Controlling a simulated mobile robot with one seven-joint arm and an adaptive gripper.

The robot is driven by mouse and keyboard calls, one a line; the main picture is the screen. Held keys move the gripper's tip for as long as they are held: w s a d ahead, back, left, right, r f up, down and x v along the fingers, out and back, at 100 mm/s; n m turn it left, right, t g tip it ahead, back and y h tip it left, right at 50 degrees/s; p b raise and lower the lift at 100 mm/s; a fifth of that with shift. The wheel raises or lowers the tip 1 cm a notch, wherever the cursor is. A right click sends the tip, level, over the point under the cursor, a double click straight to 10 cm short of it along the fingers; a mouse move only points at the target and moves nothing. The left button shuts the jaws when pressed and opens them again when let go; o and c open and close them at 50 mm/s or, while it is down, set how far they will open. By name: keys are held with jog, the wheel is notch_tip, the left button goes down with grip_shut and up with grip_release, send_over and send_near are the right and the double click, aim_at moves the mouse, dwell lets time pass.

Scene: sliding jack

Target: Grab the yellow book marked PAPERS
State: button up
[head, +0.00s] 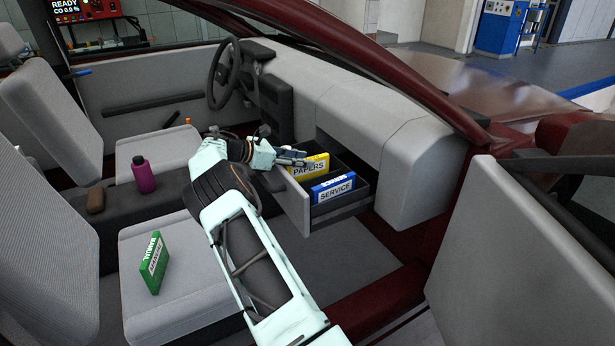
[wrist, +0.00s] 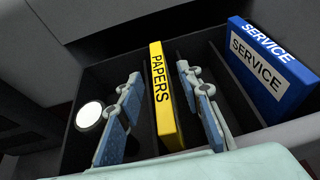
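The yellow book marked PAPERS (head: 309,168) stands upright in the open glovebox drawer (head: 353,203) of the car. It also shows in the wrist view (wrist: 163,98), spine up. My gripper (head: 290,158) is at the drawer, over its near left part. In the wrist view my gripper (wrist: 160,118) is open, with one blue-padded finger on each side of the yellow book. Gaps show between the book and both fingers.
A blue SERVICE book (head: 333,188) stands in the same drawer, right of the yellow one. A white round object (wrist: 88,116) is at the drawer's left. A green book (head: 154,262) is on the near seat, and a magenta bottle (head: 143,174) on the console.

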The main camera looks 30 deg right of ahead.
jog(key=shift+c, duration=0.3)
grip_shut()
